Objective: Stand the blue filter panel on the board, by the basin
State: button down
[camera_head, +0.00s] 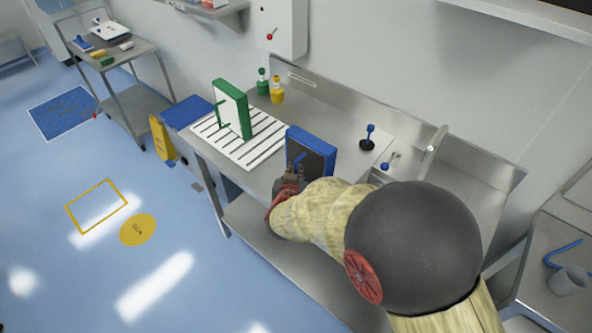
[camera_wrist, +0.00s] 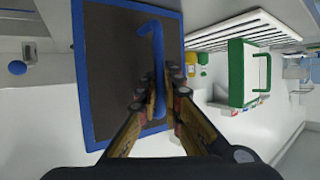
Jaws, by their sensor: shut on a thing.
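The blue filter panel (camera_head: 312,152) has a blue frame, a dark face and a blue handle. My gripper (camera_head: 293,176) is shut on its handle, and the panel is upright over the steel counter. In the wrist view the panel (camera_wrist: 110,70) fills the left middle, with my gripper's fingers (camera_wrist: 163,92) on either side of the handle. I cannot tell whether its bottom edge touches the counter. The white slatted board (camera_head: 264,151) lies to the left of the panel. A green-framed panel (camera_head: 232,108) stands on the board. The basin (camera_head: 455,190) is at the right, partly hidden by my arm.
A green bottle (camera_head: 262,82) and a yellow bottle (camera_head: 277,92) stand behind the board. A blue-topped tool (camera_head: 369,135) stands right of the blue panel. The board's right part is bare. A yellow floor sign (camera_head: 162,138) stands left of the counter.

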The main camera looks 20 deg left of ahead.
jog(key=shift+f, duration=0.1)
jog(key=c, duration=2)
grip_release()
jog(key=shift+o, duration=0.2)
jog(key=shift+s+r, duration=0.2)
jog(key=p+v, duration=0.2)
jog(key=v, duration=0.9)
jog(key=shift+s, duration=0.3)
jog(key=shift+s+d, duration=0.1)
